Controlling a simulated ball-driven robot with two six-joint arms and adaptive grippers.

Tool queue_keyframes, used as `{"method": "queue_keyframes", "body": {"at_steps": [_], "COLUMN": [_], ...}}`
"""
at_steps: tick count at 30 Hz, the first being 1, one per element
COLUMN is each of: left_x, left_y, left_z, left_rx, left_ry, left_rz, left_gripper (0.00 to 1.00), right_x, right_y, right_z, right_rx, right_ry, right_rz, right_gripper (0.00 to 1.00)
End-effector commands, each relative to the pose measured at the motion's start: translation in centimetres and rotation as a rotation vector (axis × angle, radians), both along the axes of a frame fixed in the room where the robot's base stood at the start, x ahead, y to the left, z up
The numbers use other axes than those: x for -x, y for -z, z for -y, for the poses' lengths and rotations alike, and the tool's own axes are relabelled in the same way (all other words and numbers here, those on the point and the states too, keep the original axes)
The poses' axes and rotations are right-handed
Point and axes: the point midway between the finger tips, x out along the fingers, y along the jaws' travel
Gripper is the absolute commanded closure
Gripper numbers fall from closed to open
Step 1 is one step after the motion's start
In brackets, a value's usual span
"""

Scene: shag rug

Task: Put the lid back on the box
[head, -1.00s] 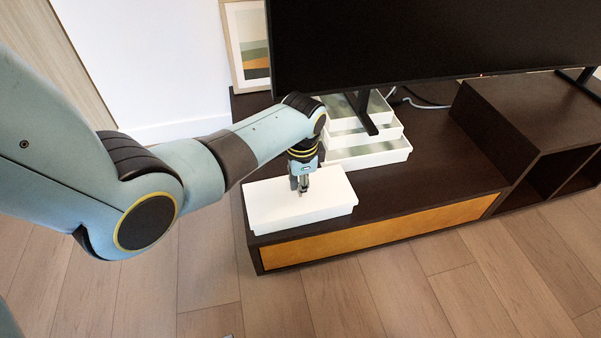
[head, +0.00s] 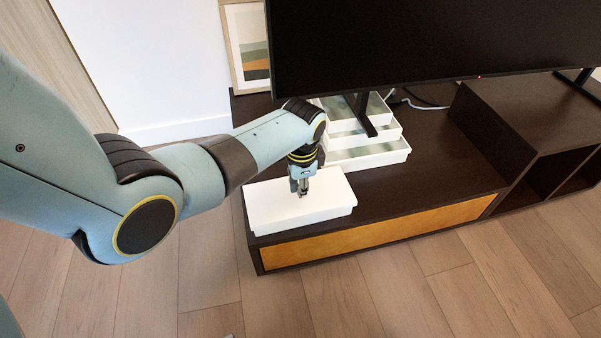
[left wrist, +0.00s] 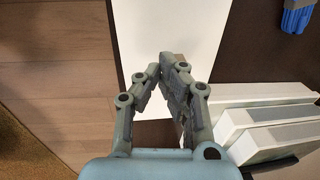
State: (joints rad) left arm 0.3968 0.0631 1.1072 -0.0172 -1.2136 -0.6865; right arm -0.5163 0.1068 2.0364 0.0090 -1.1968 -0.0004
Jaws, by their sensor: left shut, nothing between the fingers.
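The white box (head: 275,211) sits at the front left of the dark TV stand, with the flat white lid (head: 327,187) over its top. The lid lies level, and no gap shows between it and the box. In the left wrist view the lid (left wrist: 180,24) is a plain white surface beyond the fingers. My left gripper (head: 302,193) is shut and empty, pointing down at the middle of the lid. I cannot tell whether the fingertips touch it; they also show in the left wrist view (left wrist: 163,66). My right gripper is in neither view.
A stack of open white trays (head: 372,160) stands behind the box under the TV (head: 430,40). A framed picture (head: 247,50) leans at the wall. The stand's top (head: 440,170) is clear right of the box. A blue object (left wrist: 297,16) shows at the left wrist view's corner.

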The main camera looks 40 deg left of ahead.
Motion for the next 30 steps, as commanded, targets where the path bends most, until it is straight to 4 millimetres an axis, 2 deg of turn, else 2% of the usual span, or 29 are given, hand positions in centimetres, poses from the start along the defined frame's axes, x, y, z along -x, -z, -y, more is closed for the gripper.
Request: {"method": "queue_keyframes", "body": {"at_steps": [29,30], "left_x": [0.25,0.25], "left_y": [0.06,0.06], "left_z": [0.16,0.16], "left_rx": [0.0,0.0], "left_ry": [0.005,0.005], "left_rz": [-0.001,-0.001], "left_gripper": [1.0,0.97], "right_x": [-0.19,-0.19], "right_y": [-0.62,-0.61], "right_z": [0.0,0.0], "right_rx": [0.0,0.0], "right_ry": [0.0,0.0], "right_rz": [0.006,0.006], "right_gripper": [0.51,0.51]}}
